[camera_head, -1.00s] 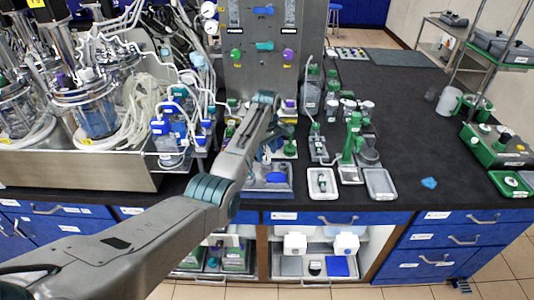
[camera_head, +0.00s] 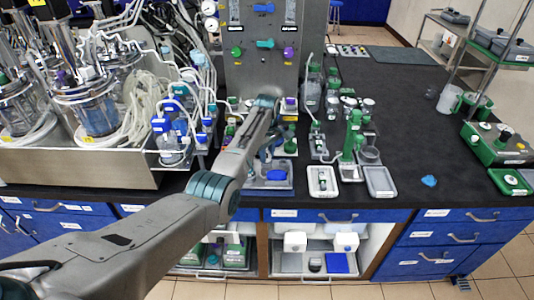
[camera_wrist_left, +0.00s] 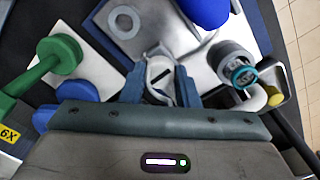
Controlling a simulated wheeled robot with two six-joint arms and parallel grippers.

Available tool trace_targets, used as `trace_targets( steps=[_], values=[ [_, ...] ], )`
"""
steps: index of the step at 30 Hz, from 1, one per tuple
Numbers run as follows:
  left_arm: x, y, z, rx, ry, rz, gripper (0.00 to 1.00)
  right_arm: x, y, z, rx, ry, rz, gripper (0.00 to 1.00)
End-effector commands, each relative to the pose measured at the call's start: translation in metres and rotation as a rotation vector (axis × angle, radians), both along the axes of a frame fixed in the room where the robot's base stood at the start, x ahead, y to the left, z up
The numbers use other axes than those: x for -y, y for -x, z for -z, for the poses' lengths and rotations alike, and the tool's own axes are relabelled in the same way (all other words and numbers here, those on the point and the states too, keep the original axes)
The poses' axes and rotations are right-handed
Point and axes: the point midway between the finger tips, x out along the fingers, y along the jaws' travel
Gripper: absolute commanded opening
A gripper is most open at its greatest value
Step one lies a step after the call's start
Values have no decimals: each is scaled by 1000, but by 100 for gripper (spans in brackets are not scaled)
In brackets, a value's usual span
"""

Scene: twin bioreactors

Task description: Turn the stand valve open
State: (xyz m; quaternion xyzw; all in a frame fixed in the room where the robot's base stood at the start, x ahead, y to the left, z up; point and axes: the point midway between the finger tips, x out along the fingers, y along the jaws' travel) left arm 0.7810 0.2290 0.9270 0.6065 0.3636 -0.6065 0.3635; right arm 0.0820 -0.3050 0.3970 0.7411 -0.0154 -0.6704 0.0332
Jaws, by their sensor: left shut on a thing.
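My left gripper (camera_wrist_left: 160,82) has its two blue-grey fingers on either side of a small pale grey part with a dark slot (camera_wrist_left: 159,68), which looks like the stand valve. The jaws are shut on it in the left wrist view. In the head view the left gripper (camera_head: 269,150) is low in front of the grey upright panel, and my arm hides most of what it holds. How far the valve is turned cannot be told. My right gripper is not in view.
In the left wrist view, a green knobbed part (camera_wrist_left: 58,54) is at left and a grey-and-teal round fitting (camera_wrist_left: 238,66) at right. In the head view, a green stand (camera_head: 352,135) and white-rimmed trays (camera_head: 323,193) are right of the gripper. Bare black bench (camera_head: 405,140) lies further right.

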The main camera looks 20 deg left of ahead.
Motion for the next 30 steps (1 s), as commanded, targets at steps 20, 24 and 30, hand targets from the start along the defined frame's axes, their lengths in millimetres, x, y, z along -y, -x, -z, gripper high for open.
trace_targets(
  steps=[20, 24, 30],
  values=[
    [0, 0, -3, 0, 0, -484, 5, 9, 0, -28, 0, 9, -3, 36],
    [-1, -1, -3, 0, 0, -617, 5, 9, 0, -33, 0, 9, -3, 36],
    [-1, -1, -2, 1, 0, -807, 5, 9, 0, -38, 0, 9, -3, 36]
  ],
)
